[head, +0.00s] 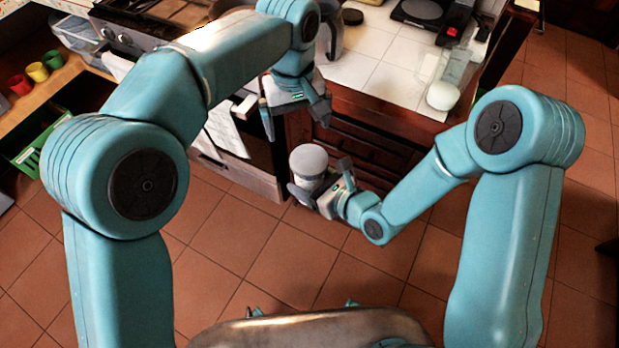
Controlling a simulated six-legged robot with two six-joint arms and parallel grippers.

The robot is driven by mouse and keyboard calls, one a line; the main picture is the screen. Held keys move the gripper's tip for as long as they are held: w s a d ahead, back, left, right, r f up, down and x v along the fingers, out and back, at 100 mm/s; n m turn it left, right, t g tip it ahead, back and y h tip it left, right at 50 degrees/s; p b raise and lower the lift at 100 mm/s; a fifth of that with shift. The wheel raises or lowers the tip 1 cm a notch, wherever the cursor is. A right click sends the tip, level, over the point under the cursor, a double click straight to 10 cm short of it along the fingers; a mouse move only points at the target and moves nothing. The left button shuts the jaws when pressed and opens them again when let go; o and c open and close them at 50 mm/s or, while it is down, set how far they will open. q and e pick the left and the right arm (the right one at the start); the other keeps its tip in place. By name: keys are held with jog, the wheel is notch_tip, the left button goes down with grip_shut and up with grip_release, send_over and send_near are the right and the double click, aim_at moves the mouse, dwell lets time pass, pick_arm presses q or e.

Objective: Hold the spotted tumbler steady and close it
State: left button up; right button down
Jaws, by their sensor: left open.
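The tumbler (308,181) is a pale cup, held upright above the floor in front of the drawers. A round grey-white lid (309,159) sits at its top; I cannot tell whether it is fully pressed down. No spots can be made out at this size. My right gripper (318,188) is shut around the tumbler's body from the right, with its fingers hiding part of it. My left gripper (294,118) is open and empty, pointing down just above the lid and apart from it.
A white-tiled counter (385,80) stands behind, with a clear glass container (457,66), a white round item (441,96) and a black scale-like device (420,12). An oven (245,150) is left of the drawers. Coloured cups (37,71) stand on a wooden surface at far left. The tiled floor is clear.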

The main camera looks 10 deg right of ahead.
jog(key=shift+w+f, duration=0.1)
jog(key=shift+w, duration=0.1)
pick_arm(q)
jog(key=a+f+h, duration=0.1)
jog(key=a+f, duration=0.3)
jog(key=f, duration=0.5)
jog(key=w+a+f, duration=0.1)
jog(key=a+f, duration=0.2)
jog(key=f, duration=0.6)
jog(key=a+f+h, duration=0.1)
jog(key=a+f, duration=0.3)
jog(key=f, duration=0.4)
pick_arm(e)
jog(key=shift+a, duration=0.1)
jog(key=shift+s, duration=0.1)
pick_arm(q)
jog(key=s+a+f, duration=0.1)
jog(key=s+f, duration=0.2)
jog(key=s, duration=0.8)
jog(key=s+a+f+h, duration=0.1)
jog(key=s+f, duration=0.3)
jog(key=s, duration=0.7)
jog(key=shift+s+a+h, duration=0.3)
jog(key=shift+s+a, duration=0.1)
jog(key=shift+a, duration=0.35)
jog(key=shift+f, duration=0.1)
